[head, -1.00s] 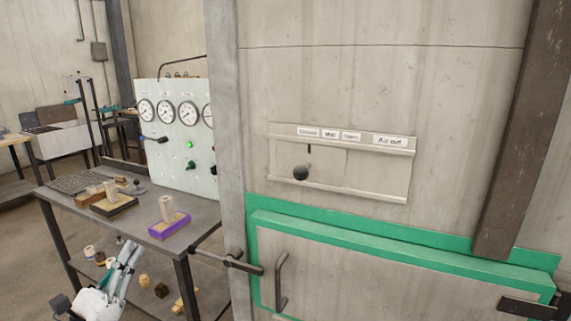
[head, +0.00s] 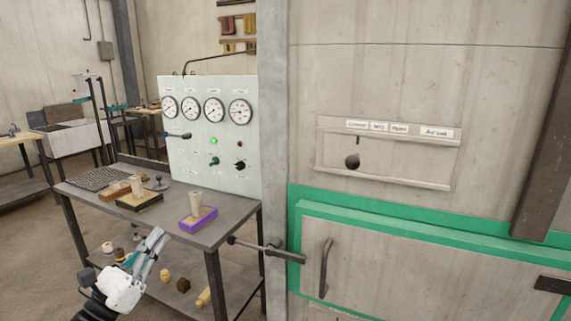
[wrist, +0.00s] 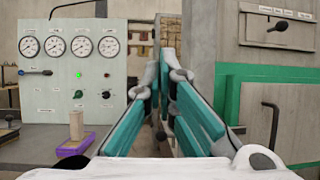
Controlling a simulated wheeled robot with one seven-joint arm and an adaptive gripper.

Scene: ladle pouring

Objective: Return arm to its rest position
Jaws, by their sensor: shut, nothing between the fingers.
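My gripper (head: 148,252) is at the lower left of the head view, in front of the metal table, pointing up and away. Its fingers are together and hold nothing. In the wrist view my gripper (wrist: 162,88) reaches forward with its teal-padded fingers converging at the tips. It is apart from the table and from the furnace door. My arm behind the gripper runs out of the head view at the bottom.
A metal table (head: 235,213) holds a purple-based mould (head: 198,214), other moulds and a gauge panel (head: 208,130). Small blocks lie on its lower shelf. The green-framed door (head: 385,262) with its handle (head: 326,268) stands right. Open floor (head: 35,240) lies left.

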